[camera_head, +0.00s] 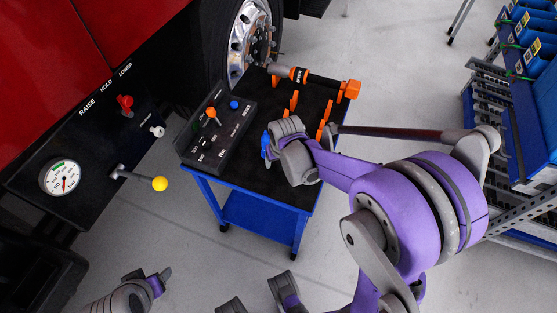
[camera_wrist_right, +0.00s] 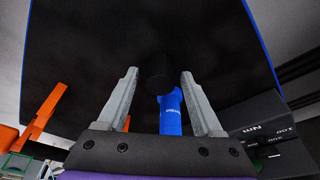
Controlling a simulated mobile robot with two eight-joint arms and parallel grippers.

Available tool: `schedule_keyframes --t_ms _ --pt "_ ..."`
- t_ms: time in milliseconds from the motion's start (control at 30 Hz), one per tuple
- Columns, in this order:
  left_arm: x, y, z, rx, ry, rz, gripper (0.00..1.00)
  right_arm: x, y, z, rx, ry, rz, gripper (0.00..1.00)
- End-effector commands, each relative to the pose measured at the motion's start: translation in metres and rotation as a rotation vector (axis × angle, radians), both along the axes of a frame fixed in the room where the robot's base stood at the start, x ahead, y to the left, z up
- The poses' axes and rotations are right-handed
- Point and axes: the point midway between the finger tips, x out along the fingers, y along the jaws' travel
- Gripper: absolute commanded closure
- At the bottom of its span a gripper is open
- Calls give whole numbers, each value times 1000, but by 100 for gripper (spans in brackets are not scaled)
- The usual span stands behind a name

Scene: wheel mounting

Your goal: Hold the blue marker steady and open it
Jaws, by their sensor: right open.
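The blue marker (camera_wrist_right: 171,112) shows in the right wrist view between the two fingers of my right gripper (camera_wrist_right: 160,92), with a dark end (camera_wrist_right: 159,73) that blends into the black tabletop. The fingers stand apart on either side of it, with gaps visible. In the head view a small blue part of the marker (camera_head: 265,147) shows at the left side of my right gripper (camera_head: 279,143), above the cart's front part. The rest is hidden by the gripper. Part of my left arm (camera_head: 130,294) shows at the bottom left, away from the marker; its finger state is unclear.
The blue cart (camera_head: 264,213) has a black top. A control box (camera_head: 216,132) with knobs stands on its left part. A tool with orange ends (camera_head: 320,79) rests on orange holders (camera_head: 325,125) at the back right. A truck wheel (camera_head: 247,37) stands behind.

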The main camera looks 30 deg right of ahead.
Motion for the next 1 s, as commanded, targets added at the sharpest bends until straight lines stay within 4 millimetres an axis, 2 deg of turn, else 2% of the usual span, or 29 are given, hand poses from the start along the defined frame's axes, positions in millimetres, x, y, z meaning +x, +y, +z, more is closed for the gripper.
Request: schedule_keyframes --t_ms 167,500,767,867,1000 --pt "1 0 8 0 -3 0 36 -7 1 27 0 -1 0 32" --pt "2 0 23 0 -7 0 36 -26 5 95 0 0 0 32" --pt "2 0 26 0 -8 0 36 -37 8 118 0 -4 5 32" --pt "2 0 26 0 -8 0 36 -55 17 123 -2 -22 26 32" --pt "2 0 26 0 -8 0 36 -101 35 125 -6 -66 76 32"
